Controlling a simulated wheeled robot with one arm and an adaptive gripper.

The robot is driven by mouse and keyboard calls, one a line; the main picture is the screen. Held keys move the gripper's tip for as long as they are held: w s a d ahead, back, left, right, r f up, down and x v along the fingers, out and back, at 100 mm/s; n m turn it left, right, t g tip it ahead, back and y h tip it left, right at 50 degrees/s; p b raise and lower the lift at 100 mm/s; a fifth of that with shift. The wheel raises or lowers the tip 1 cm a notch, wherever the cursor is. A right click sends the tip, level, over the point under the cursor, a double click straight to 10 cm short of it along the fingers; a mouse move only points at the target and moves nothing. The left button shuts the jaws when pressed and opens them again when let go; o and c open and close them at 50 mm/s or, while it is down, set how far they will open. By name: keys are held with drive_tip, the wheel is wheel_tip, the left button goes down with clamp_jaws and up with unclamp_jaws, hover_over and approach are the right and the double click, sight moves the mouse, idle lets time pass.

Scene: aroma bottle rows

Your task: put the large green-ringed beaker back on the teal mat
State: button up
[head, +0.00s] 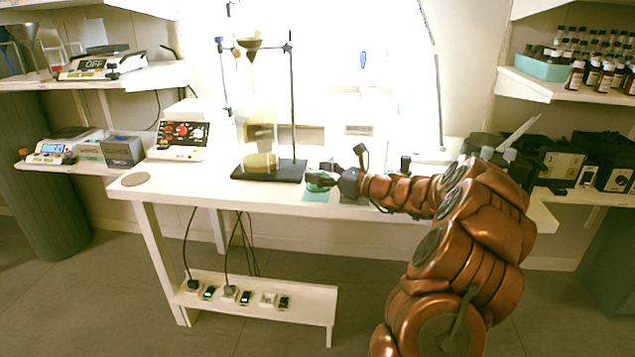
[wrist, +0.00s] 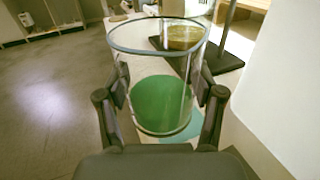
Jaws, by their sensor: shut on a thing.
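The large beaker is a clear glass cylinder with a green base, in the wrist view (wrist: 163,104); in the head view its green part (head: 318,182) shows partly behind my gripper (head: 324,178). My gripper (wrist: 162,88) is shut on the beaker, one finger on each side of the glass. The beaker looks upright. The teal mat (head: 317,196) lies near the front edge of the white table, below the gripper; it also shows beside and below the beaker's base in the wrist view (wrist: 188,131). I cannot tell whether the base touches the mat.
A dark stand base (head: 270,175) with a yellowish-bottomed glass vessel (head: 261,160) stands just left of the mat. A white device with a red-knobbed panel (head: 183,134) is further left. The table's front edge (head: 240,206) is close to the mat. The table's left front is mostly clear.

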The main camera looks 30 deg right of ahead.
drive_tip(key=shift+w+d+f, duration=0.1)
drive_tip(key=shift+w+d, duration=0.15)
drive_tip(key=shift+w, duration=0.45)
drive_tip(key=shift+w+d, duration=0.25)
drive_tip(key=shift+w, duration=0.4)
wheel_tip(320, 180, down, 4)
drive_tip(key=shift+r+b, duration=0.15)
drive_tip(key=shift+b, duration=0.55)
drive_tip(key=shift+r, duration=0.1)
drive_tip(key=o, duration=1.4)
drive_tip(key=shift+c, duration=0.2)
drive_tip(key=shift+s+d, duration=0.1)
drive_tip(key=p+v, duration=0.2)
drive_tip(key=v, duration=1)
